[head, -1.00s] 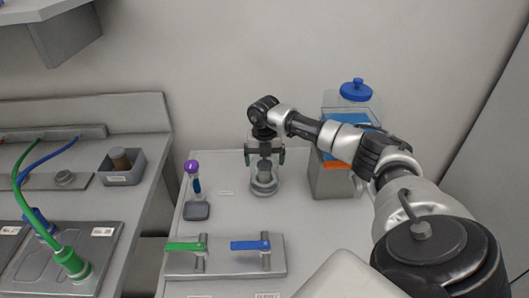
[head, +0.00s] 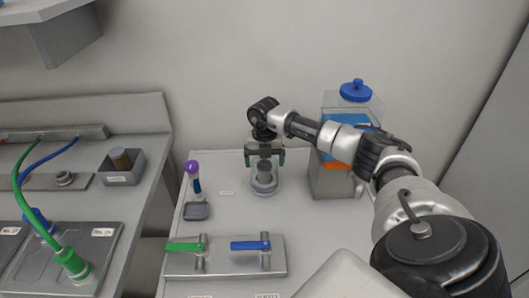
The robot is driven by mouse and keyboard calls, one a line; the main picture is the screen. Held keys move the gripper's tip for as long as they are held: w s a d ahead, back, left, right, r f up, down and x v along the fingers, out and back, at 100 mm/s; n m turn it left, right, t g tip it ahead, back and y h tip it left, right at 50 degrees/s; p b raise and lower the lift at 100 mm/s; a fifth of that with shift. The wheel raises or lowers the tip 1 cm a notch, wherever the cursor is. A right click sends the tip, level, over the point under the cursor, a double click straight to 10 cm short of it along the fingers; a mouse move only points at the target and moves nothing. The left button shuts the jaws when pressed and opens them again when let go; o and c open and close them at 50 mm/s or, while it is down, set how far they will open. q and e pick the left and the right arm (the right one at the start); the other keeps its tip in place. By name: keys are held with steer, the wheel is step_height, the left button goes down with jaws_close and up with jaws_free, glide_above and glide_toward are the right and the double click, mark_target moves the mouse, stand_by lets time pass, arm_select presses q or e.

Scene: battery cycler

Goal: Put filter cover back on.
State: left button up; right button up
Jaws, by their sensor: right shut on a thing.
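My right gripper (head: 264,157) points down over the round filter housing at the back of the white bench. It is shut on the clear filter cover (head: 264,181), which is see-through and hard to make out. The cover appears upright around the grey filter (head: 264,170), over the round base. I cannot tell whether its lower rim touches the base. My left gripper is not in view.
A purple-topped item (head: 191,167) stands to the left. A plate with green (head: 185,247) and blue (head: 249,245) lever handles lies in front.

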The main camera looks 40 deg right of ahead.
stand_by(0.3)
steer(key=o, duration=0.6)
steer(key=shift+c, duration=0.2)
steer(key=shift+r+p, duration=2.75)
steer(key=shift+r, duration=0.8)
steer(key=shift+c, duration=0.2)
jaws_close()
